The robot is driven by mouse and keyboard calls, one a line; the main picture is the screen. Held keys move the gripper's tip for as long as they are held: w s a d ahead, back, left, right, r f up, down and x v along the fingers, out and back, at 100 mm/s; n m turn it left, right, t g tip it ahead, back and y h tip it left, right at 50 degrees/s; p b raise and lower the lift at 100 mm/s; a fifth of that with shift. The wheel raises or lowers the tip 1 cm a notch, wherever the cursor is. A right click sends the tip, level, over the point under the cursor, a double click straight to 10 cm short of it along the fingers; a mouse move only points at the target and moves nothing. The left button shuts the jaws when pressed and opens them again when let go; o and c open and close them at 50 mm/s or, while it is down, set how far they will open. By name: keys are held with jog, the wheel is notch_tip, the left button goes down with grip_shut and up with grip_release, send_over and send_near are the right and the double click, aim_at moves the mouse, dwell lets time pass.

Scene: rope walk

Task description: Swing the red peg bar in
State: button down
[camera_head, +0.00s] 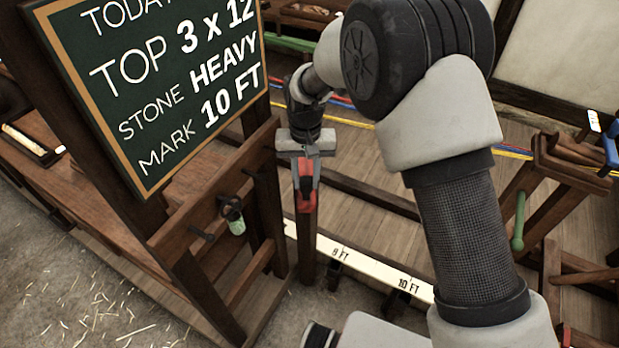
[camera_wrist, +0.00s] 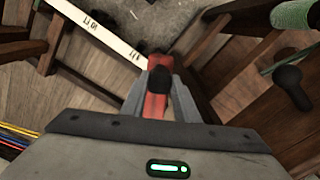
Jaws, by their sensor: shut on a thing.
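The red peg bar (camera_head: 304,200) shows as a short red piece at the top of a dark wooden post, left of centre in the head view. My gripper (camera_head: 306,170) points down over it, its jaws shut on the red piece. In the wrist view the red bar (camera_wrist: 157,62) lies between the two grey fingers of my gripper (camera_wrist: 160,88). A dark round knob stands in front of it there. The fingers and the gripper body hide the rest of the bar.
A white measuring strip (camera_head: 362,264) marked 8 FT and 10 FT runs low beside the post. A chalkboard (camera_head: 155,75) on a wooden frame stands close on the left. A green-handled hook (camera_head: 236,222) hangs there. A wooden trestle (camera_head: 545,190) stands at right.

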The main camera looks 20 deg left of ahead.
jog(key=shift+r, duration=0.1)
jog(key=c, duration=1.4)
grip_release()
jog(key=shift+w+d+n, duration=0.25)
jog(key=shift+d+n, duration=0.15)
jog(key=shift+d, duration=0.05)
jog(key=w+d+r+n+p, duration=0.1)
jog(key=w+d+n+p, duration=0.3)
jog(key=w+d+n, duration=0.3)
notch_tip(320, 180, up, 17)
jog(key=a+n, duration=0.1)
jog(key=d+r+m, duration=0.1)
jog(key=d+r, duration=0.1)
jog(key=d, duration=0.1)
jog(key=s+d+r+m+t, duration=0.1)
jog(key=d+r, duration=0.2)
jog(key=s+d+r+m, duration=0.1)
jog(key=d+r, duration=0.2)
jog(key=shift+s, duration=0.2)
